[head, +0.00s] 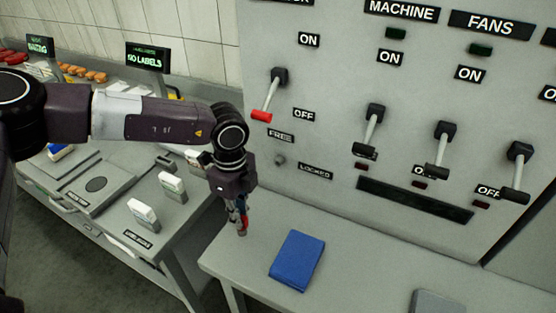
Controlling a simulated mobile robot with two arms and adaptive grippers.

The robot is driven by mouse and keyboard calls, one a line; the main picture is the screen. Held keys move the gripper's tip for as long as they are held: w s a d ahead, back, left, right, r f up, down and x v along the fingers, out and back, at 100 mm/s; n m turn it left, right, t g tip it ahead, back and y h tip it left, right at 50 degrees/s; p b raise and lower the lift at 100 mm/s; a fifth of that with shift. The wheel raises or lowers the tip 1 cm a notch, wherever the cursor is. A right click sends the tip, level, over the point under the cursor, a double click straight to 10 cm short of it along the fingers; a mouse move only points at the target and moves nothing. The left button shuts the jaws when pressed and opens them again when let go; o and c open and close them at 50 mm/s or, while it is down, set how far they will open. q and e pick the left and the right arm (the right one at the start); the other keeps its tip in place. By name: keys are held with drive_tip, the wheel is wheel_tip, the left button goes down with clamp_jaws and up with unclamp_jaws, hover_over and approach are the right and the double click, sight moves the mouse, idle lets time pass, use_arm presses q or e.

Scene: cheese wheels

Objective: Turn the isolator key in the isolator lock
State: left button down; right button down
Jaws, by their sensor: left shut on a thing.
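My left gripper (241,231) points down just above the left end of the grey shelf, below and left of the isolator lock. It is shut on a small red thing, which looks like the isolator key (244,219); the fingers hide most of it. The isolator lock (280,160) is a small round grey fitting on the panel, between the FREE and LOCKED labels. Above it, the red-handled isolator lever (266,100) points down toward OFF. My right gripper is not in view.
A blue booklet (297,260) lies on the grey shelf (350,262), right of the gripper. Several black-handled levers stick out of the panel (330,90) to the right, all pointing down. A grey bench (110,205) with white label blocks stands at left.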

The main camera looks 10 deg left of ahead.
use_arm(q)
drive_tip(key=shift+r+p, duration=0.65)
drive_tip(key=shift+r, duration=1.2)
drive_tip(key=shift+r, duration=0.1)
drive_tip(key=shift+r, duration=0.1)
drive_tip(key=shift+r+p, duration=0.35)
drive_tip(key=shift+r, duration=1.1)
